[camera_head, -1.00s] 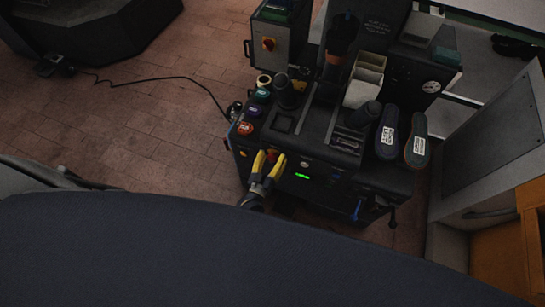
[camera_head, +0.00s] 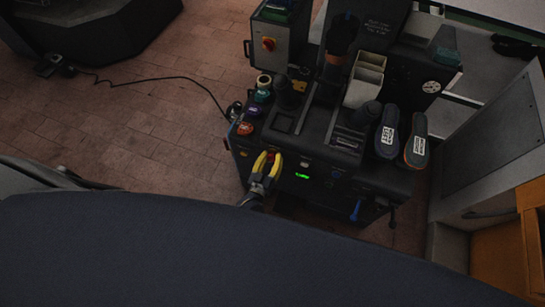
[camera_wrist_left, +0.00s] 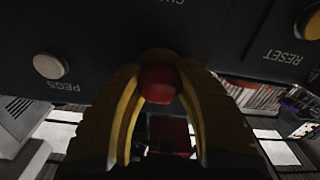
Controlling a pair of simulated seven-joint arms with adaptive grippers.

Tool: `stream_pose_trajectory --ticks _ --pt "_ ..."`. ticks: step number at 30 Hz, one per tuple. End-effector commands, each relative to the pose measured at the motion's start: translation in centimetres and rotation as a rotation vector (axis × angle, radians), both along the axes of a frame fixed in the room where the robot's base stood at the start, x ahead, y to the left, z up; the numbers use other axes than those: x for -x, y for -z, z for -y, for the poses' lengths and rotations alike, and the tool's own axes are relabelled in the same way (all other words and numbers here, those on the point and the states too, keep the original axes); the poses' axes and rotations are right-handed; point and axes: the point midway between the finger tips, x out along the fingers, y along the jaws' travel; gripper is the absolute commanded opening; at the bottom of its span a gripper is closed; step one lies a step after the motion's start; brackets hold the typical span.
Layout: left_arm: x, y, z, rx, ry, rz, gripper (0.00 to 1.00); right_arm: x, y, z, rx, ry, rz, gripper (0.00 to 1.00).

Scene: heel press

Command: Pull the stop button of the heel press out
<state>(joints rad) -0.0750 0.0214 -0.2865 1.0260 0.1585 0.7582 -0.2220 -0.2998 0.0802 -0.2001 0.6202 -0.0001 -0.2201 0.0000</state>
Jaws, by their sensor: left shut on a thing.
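The heel press (camera_head: 325,150) is a dark machine with a green-lit display on its front. Its red stop button (camera_wrist_left: 158,84) sits on the front panel and shows between my fingertips in the left wrist view. My left gripper (camera_head: 266,158) has yellow fingers and is at the front face of the press, left of the display. It also fills the middle of the left wrist view (camera_wrist_left: 158,75), its fingertips closed around the red button. In the head view the fingers mostly hide the button. My right gripper is not in view.
A white button (camera_wrist_left: 49,65) marked PEGS and a yellow button (camera_wrist_left: 312,24) marked RESET flank the stop button. Coloured knobs (camera_head: 245,129) line the press's left side. Two dark shoe shapes (camera_head: 415,145) stand at its right. Open brick floor (camera_head: 130,130) lies left.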

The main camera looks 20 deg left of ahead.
Motion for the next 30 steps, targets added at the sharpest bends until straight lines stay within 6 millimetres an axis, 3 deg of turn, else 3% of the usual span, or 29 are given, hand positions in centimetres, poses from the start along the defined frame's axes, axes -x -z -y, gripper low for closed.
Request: stream_pose_trajectory --ticks 15,16,24,30 --pt "1.3 -0.1 -0.1 0.003 -0.001 0.004 0.0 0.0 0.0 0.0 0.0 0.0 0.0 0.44" --pt "1.3 -0.1 -0.1 0.003 -0.001 0.005 0.34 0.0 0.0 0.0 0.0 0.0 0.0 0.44" --pt "1.2 -0.1 -0.1 0.001 -0.001 0.003 0.64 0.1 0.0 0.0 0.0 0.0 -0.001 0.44" --pt "1.2 -0.1 -0.1 0.001 -0.001 0.002 0.64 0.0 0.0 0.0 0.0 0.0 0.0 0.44"
